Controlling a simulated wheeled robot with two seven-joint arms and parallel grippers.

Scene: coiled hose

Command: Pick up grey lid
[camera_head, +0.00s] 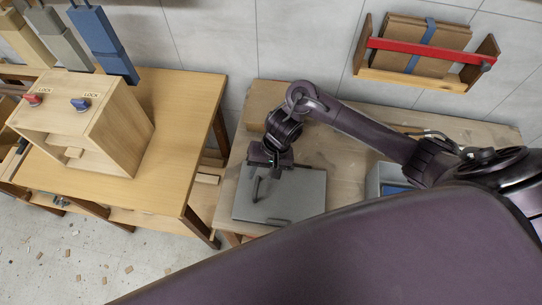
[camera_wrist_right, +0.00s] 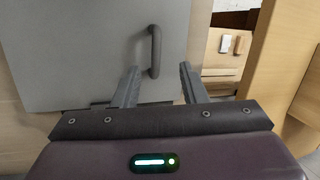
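The grey lid (camera_head: 305,195) is a flat square panel on the wooden workbench in the head view. It fills the left of the right wrist view (camera_wrist_right: 70,55). It has a dark bar handle (camera_wrist_right: 156,50). My right gripper (camera_head: 262,187) is over the left part of the lid. In the right wrist view its two fingers (camera_wrist_right: 159,68) are spread apart, with the lower end of the handle showing between the tips. No contact with the handle can be made out. My left gripper is not in view.
A wooden box (camera_head: 115,135) with red and blue LOCK knobs stands on the left table (camera_head: 170,165). A grey bin (camera_head: 376,180) with something blue sits right of the lid. A wall rack (camera_head: 400,78) holds brown boards. My own purple arm covers the lower right.

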